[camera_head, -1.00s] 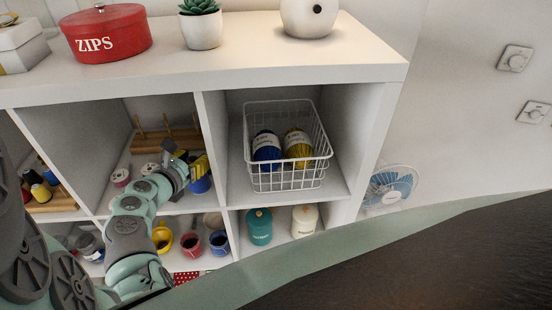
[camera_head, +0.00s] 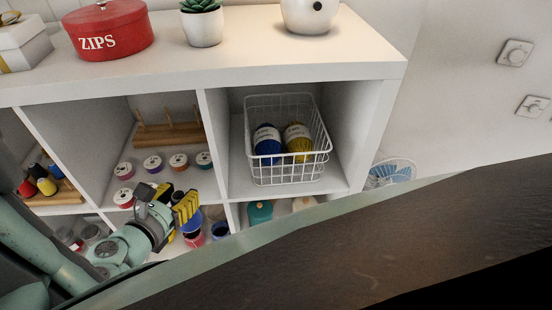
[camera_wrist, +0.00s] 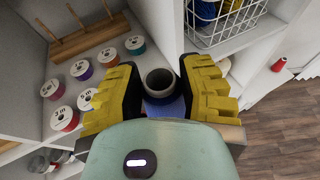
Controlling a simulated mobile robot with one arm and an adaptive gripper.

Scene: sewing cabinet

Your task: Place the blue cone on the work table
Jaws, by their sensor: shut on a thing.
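My gripper (camera_head: 190,210), with yellow fingers, is shut on the blue cone (camera_wrist: 168,108). In the wrist view the cone sits between the two fingers, its grey round open end (camera_wrist: 160,82) toward the camera. In the head view the cone is mostly hidden by the fingers. The gripper is in front of the cubby shelf, clear of the compartment. A dark brown top (camera_head: 350,250) with a pale green edge fills the lower right of the head view, apparently the work table. The gripper is beyond its far edge.
The white shelf (camera_head: 240,77) holds several thread spools, a wooden peg rack (camera_head: 168,133) and a wire basket (camera_head: 288,170) with two yarn balls. Cups and jars stand below. The visible brown top is bare.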

